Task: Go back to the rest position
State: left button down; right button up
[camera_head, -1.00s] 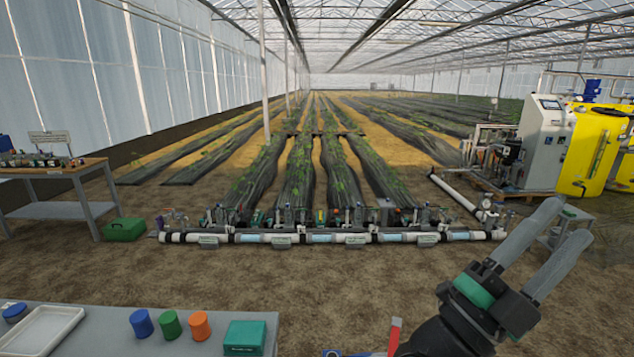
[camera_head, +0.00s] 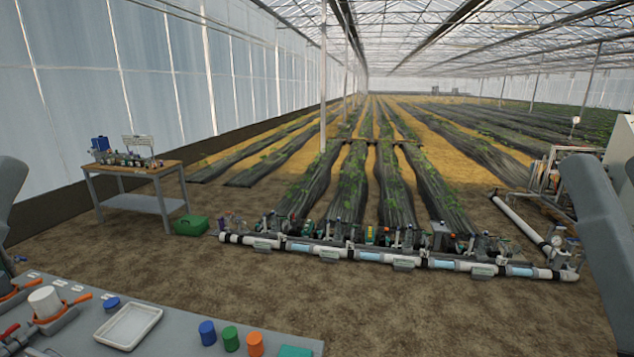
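Neither gripper shows in the camera_head view. A grey part of my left arm stands at the left edge, and a larger grey part of my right arm fills the right edge. Both are cut off by the frame, so what the grippers hold is hidden. Below, a grey bench (camera_head: 185,312) carries a white tray (camera_head: 128,326), a blue cap (camera_head: 207,332), a green cap (camera_head: 230,338) and an orange cap (camera_head: 255,344). A teal box (camera_head: 294,351) is partly cut off at the bottom edge.
Orange-handled fixtures, one holding a white cylinder (camera_head: 44,301), sit on the bench at left. A white pipe manifold (camera_head: 403,260) crosses the soil ahead. Open soil lies between bench and manifold.

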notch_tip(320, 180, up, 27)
jog(key=p, duration=2.3)
jog(key=shift+p, duration=0.35)
